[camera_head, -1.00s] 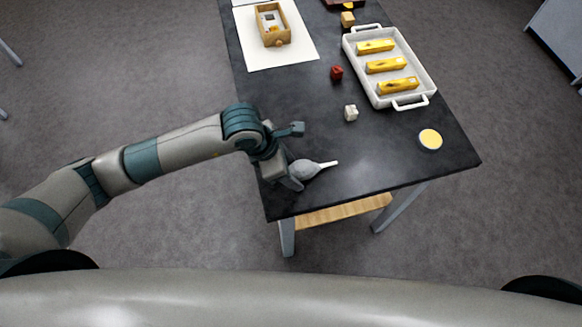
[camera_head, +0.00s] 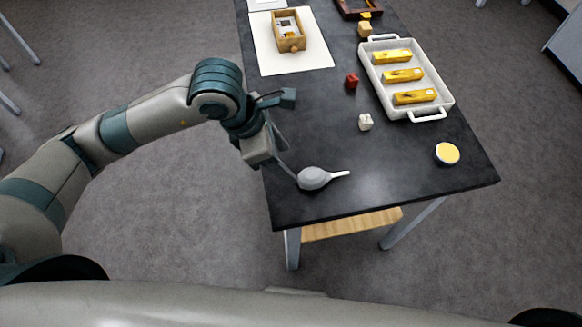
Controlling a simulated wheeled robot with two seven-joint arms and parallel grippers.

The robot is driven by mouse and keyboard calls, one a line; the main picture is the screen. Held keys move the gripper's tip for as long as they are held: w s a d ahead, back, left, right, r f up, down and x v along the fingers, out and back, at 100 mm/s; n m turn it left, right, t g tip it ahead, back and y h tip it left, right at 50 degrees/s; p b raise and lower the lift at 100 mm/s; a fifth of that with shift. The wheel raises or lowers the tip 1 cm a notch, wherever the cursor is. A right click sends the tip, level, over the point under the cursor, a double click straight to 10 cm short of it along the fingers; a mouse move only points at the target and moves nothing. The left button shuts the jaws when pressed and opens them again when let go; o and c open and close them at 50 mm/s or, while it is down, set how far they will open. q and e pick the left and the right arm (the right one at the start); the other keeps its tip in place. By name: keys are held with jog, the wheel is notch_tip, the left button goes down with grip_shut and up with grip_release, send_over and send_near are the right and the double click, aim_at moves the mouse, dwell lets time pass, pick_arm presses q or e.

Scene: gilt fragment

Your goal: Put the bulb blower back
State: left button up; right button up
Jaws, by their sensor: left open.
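The bulb blower (camera_head: 314,179) is grey with a white nozzle pointing right. It lies on the dark table (camera_head: 400,180) near the front left corner. My left gripper (camera_head: 290,138) is open and empty, up and left of the bulb blower at the table's left edge. One thin finger reaches down close to the bulb; whether it touches cannot be told. My right gripper is not in view.
A white tray (camera_head: 444,103) with three yellow pieces stands at the right. A red cube (camera_head: 351,81), a white cube (camera_head: 365,122) and a round yellow-topped tin (camera_head: 447,153) stand apart. A wooden box (camera_head: 289,44) rests on a white sheet (camera_head: 264,55).

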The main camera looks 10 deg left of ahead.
pick_arm(q)
jog(key=shift+s+a+r, duration=0.1)
jog(key=shift+a+r, duration=0.15)
jog(key=shift+r, duration=0.45)
